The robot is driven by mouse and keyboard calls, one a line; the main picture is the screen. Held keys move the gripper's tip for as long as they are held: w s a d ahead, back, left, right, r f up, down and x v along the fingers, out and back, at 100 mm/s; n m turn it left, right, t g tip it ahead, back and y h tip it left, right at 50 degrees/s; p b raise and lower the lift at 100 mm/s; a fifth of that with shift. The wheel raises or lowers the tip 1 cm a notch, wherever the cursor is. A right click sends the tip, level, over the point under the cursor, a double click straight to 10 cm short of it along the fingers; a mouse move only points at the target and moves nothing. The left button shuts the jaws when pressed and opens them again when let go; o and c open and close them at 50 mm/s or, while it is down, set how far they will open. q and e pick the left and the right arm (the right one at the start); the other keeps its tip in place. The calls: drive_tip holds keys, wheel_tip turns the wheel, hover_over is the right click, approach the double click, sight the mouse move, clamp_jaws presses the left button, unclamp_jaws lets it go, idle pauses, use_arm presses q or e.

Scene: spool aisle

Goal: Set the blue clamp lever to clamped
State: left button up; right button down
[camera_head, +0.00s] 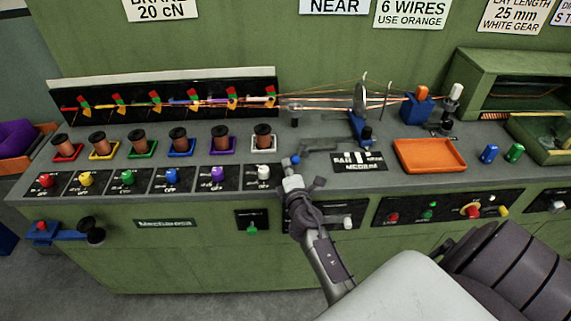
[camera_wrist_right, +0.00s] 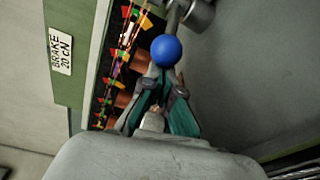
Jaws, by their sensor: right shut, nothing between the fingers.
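The blue ball knob (camera_head: 295,159) of a grey lever sits at the front of the bench top, in the middle of the head view. The lever's grey arm runs right from the knob. My right gripper (camera_head: 292,182) is just in front of the knob, shut and empty. In the right wrist view the blue knob (camera_wrist_right: 166,50) is just beyond the fingertips of the gripper (camera_wrist_right: 163,85), with a grey metal part behind it. I cannot tell whether the fingertips touch the knob. My left gripper is not in view.
Several copper spools (camera_head: 179,140) on coloured bases stand left, behind a row of coloured knobs (camera_head: 128,178). An orange tray (camera_head: 430,155) lies right, near a black-and-white label plate (camera_head: 360,161). A blue stand (camera_head: 362,130) is behind the plate. Thin wires cross the back.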

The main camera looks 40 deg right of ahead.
sight(320, 175)
drive_tip(key=shift+s+d+r+n+t+y+p, duration=0.1)
drive_tip(key=shift+s+d+n+t+y+p, duration=0.2)
drive_tip(key=shift+s+d+n+y+p, duration=0.25)
drive_tip(key=n+y, duration=0.1)
drive_tip(key=s+y, duration=0.1)
drive_tip(key=y, duration=0.1)
drive_tip(key=shift+s+d+n+t, duration=0.1)
drive_tip(key=shift+d+n+t, duration=0.2)
drive_tip(key=shift+d+n, duration=0.05)
drive_tip(key=shift+s+d+n+y, duration=0.3)
drive_tip(key=shift+n+y, duration=0.2)
drive_tip(key=shift+y, duration=0.15)
drive_tip(key=n+y, duration=0.1)
drive_tip(key=s+d+y+b, duration=0.1)
drive_tip(key=shift+d+f+n+y, duration=0.15)
drive_tip(key=shift+f+n+y, duration=0.15)
drive_tip(key=shift+n, duration=0.1)
drive_tip(key=d+n+y+b, duration=0.1)
drive_tip(key=s+d+n+y+b, duration=0.1)
drive_tip(key=y, duration=0.1)
drive_tip(key=shift+r+y, duration=0.1)
drive_tip(key=shift+y, duration=0.2)
drive_tip(key=shift+s+d+r+b, duration=0.1)
drive_tip(key=shift+s+d+b, duration=0.2)
drive_tip(key=shift+d+b, duration=0.45)
drive_tip(key=shift+d, duration=0.2)
drive_tip(key=shift+d+r, duration=0.15)
